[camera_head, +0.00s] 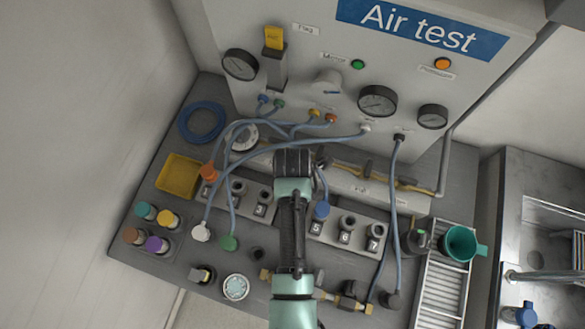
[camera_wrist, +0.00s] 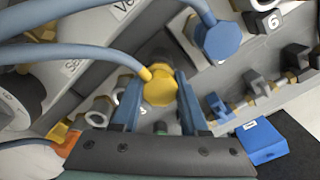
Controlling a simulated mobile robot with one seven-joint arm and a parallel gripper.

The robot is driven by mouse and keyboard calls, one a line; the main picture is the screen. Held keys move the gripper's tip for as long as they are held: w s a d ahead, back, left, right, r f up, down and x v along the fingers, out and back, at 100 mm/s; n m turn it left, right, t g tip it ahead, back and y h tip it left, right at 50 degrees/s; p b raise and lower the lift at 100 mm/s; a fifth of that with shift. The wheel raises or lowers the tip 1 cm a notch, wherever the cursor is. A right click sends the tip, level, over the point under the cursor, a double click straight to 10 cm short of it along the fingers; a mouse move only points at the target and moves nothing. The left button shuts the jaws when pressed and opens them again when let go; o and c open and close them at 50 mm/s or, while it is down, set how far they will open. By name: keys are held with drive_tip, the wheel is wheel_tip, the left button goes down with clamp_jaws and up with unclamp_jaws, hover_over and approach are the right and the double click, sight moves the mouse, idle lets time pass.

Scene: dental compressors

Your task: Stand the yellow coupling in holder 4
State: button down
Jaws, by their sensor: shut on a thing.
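The yellow coupling (camera_wrist: 160,90) sits between the two blue fingers of my gripper (camera_wrist: 157,84) in the wrist view, with a blue hose running from it to the left. My gripper is shut on it. In the head view my gripper (camera_head: 293,163) is over the middle of the holder row and hides the coupling. Holder 4 is not visible there; my arm covers the gap between the block with holder 3 (camera_head: 262,205) and the block with holder 5 (camera_head: 315,228). I cannot tell whether the coupling's lower end is in a holder.
A blue coupling (camera_head: 321,210) stands at holder 5, and an orange one (camera_head: 208,171) at the row's left end. Blue hoses (camera_head: 270,137) cross the bench behind the row. White (camera_head: 201,232) and green (camera_head: 228,242) couplings stand in front. Brass fittings (camera_head: 347,299) lie right of my arm.

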drive_tip(key=shift+f, duration=0.4)
drive_tip(key=shift+r, duration=0.15)
drive_tip(key=shift+r+p, duration=0.6)
drive_tip(key=shift+p, duration=0.1)
drive_tip(key=shift+f, duration=0.25)
idle(0.6)
drive_tip(key=shift+f+b, duration=0.35)
drive_tip(key=shift+f, duration=0.25)
drive_tip(key=shift+c, duration=1.8)
unclamp_jaws()
drive_tip(key=shift+r, duration=0.1)
